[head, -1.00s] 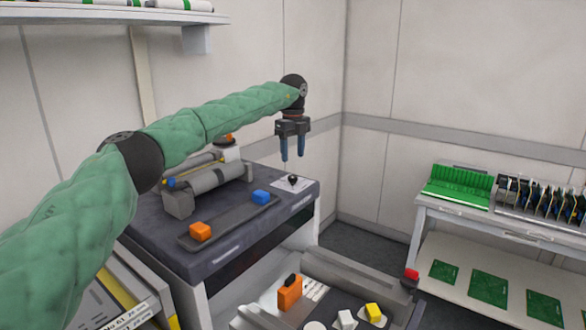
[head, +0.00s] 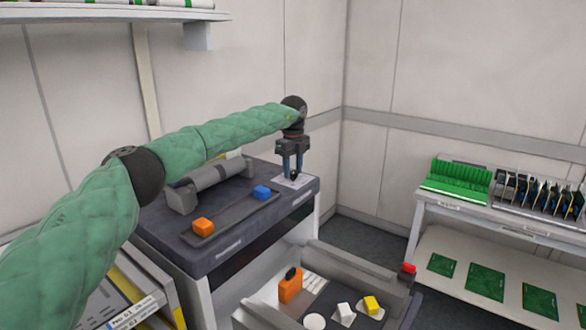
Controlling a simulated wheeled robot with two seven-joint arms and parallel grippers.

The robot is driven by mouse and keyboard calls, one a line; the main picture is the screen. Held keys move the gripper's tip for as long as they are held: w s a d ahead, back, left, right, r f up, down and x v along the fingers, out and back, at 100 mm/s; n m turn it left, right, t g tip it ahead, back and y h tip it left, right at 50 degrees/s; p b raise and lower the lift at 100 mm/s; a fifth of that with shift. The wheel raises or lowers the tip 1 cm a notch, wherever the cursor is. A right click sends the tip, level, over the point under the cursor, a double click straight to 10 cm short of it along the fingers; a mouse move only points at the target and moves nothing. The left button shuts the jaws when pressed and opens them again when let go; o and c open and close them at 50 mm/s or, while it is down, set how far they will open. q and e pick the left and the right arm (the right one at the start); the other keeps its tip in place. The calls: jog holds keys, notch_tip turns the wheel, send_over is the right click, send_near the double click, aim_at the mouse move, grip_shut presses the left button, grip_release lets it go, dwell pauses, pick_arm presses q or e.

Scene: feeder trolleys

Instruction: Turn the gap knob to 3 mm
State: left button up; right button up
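The gap knob (head: 294,177) is a small black knob on a white dial plate (head: 281,181) at the back right corner of the dark bench top. My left gripper (head: 292,174) points straight down over it, with its blue fingers on either side of the knob. The fingers stand apart, and I cannot see them pressing on the knob. The fingers partly hide the knob and the plate, and the scale marks are too small to read. My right gripper is out of view.
A grey roller (head: 213,174) and a tray with an orange block (head: 203,227) and a blue block (head: 262,192) share the bench. In front, a low trolley holds an orange block with a black knob (head: 290,289). A shelf with green boards (head: 461,178) stands at right.

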pick_arm(q)
jog(key=c, duration=0.6)
